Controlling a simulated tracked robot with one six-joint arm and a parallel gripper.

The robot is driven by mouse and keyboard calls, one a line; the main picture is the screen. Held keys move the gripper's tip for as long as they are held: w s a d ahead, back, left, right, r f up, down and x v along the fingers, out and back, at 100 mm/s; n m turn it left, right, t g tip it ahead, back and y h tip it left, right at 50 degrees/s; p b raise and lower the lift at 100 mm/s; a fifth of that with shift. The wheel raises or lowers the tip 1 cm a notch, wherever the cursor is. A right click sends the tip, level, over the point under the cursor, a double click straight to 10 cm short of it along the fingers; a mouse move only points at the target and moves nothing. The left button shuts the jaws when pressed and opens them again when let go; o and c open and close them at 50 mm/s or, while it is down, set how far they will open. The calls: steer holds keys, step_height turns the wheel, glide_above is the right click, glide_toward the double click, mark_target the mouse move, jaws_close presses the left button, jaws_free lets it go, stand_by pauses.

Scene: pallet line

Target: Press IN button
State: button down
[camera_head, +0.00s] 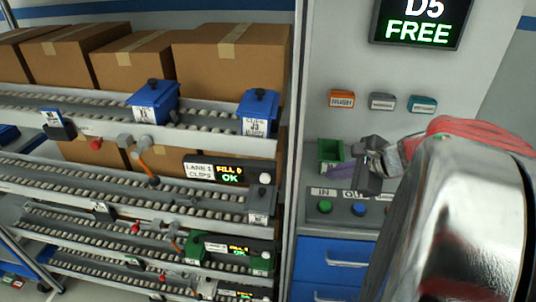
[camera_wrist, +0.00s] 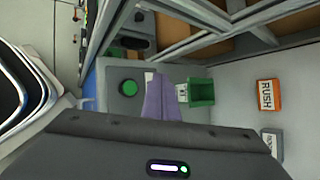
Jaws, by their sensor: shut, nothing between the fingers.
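The button panel (camera_head: 318,222) stands on the counter, with an IN label (camera_head: 323,191) above a green button (camera_head: 325,206) and an OUT label (camera_head: 354,194) above a blue button (camera_head: 358,209). My gripper (camera_head: 368,182) is shut and empty, above the panel and nearer the blue button's side in the head view. In the wrist view the green button (camera_wrist: 128,88) shows clear to the left of my purple-grey fingers (camera_wrist: 163,85), apart from them. The blue button is hidden there. No contact with a button shows.
A small green bin (camera_head: 330,152) sits behind the panel, close to my gripper. Orange, grey and teal labelled boxes (camera_head: 382,101) are on the wall under a screen reading D5 FREE (camera_head: 422,22). Roller racks with cartons (camera_head: 232,55) and blue bins stand left; blue drawers (camera_head: 335,258) are below.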

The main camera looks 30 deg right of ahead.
mark_target(328, 207)
steer(key=shift+f, duration=4.4)
steer(key=shift+w+f, duration=0.1)
steer(key=shift+f, duration=0.7)
steer(key=shift+r, duration=0.9)
